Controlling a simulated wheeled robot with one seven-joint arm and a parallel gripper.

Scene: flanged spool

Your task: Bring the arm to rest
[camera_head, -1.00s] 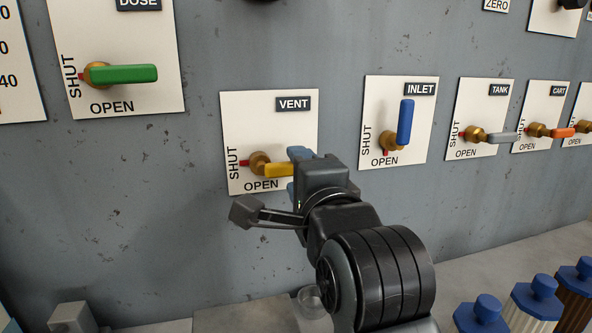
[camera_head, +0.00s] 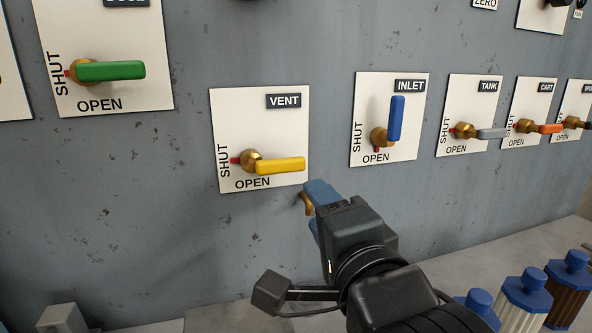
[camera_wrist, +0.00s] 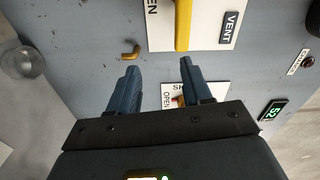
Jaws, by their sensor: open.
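My gripper (camera_head: 316,212) is open and empty, below and right of the VENT plate in the head view, with its blue fingers apart from the yellow handle. In the wrist view the two fingers (camera_wrist: 160,82) are spread with nothing between them. The yellow VENT handle (camera_head: 280,165) lies level, pointing right from its brass hub; it also shows in the wrist view (camera_wrist: 183,25). The blue INLET handle (camera_head: 396,118) stands upright. The green handle (camera_head: 110,70) lies level at the upper left.
A small brass hook (camera_head: 307,203) sticks out of the grey wall by my fingers. The TANK handle (camera_head: 491,133) and CART handle (camera_head: 550,128) lie level at the right. Blue-capped bottles (camera_head: 524,295) stand on the counter at the lower right. A glass vessel (camera_wrist: 24,61) shows in the wrist view.

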